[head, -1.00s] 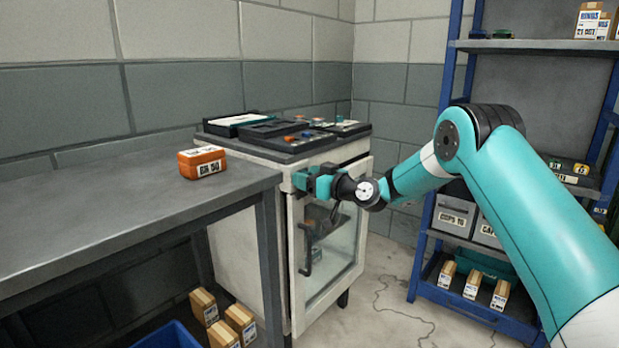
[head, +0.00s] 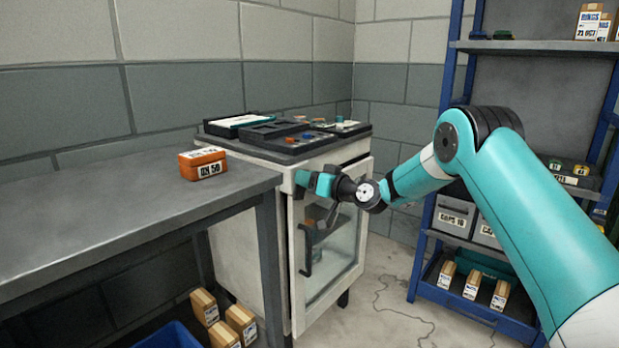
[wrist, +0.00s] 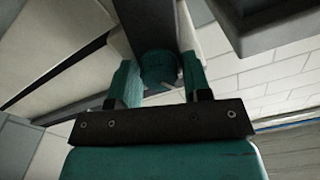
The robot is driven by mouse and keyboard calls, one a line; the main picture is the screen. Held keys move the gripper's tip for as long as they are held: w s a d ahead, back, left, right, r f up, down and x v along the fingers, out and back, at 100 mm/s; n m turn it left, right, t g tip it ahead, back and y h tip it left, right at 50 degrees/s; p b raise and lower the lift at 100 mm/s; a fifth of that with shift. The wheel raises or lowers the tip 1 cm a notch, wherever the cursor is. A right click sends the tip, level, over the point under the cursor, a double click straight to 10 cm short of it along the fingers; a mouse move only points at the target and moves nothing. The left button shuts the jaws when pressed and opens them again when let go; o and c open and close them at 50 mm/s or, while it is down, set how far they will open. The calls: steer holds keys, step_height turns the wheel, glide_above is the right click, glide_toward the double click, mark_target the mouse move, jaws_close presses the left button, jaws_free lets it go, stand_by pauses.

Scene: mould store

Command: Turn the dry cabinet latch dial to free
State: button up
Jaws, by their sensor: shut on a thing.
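The dry cabinet (head: 238,225) is pale with a glass door and stands just past the bench end. My gripper (head: 302,179) is at the upper left of its front, by the top of the door. In the wrist view my gripper (wrist: 160,80) has its two teal fingers on either side of a round, dark teal latch dial (wrist: 160,68) and is shut on it. I cannot read any mark on the dial. The dark door handle (head: 306,250) hangs below the gripper.
Trays (head: 270,130) and small parts lie on the cabinet top, close above my gripper. A grey bench (head: 110,215) with an orange box (head: 203,163) is at the left. A blue shelf rack (head: 430,225) stands at the right. Floor before the rack is clear.

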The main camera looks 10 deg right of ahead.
steer(key=m+p, duration=0.1)
steer(key=m, duration=0.2)
steer(key=shift+d+m, duration=0.15)
steer(key=shift+m, duration=0.25)
steer(key=m+p, duration=0.2)
steer(key=m, duration=0.1)
steer(key=shift+w+m, duration=0.1)
steer(key=shift+m, duration=0.2)
steer(key=m+p, duration=0.2)
steer(key=m, duration=0.2)
steer(key=shift+d, duration=0.1)
steer(key=shift+f+m+p, duration=0.15)
steer(key=shift+m+p, duration=0.45)
steer(key=shift+m, duration=0.9)
steer(key=o, duration=0.7)
steer(key=shift+d+f, duration=0.1)
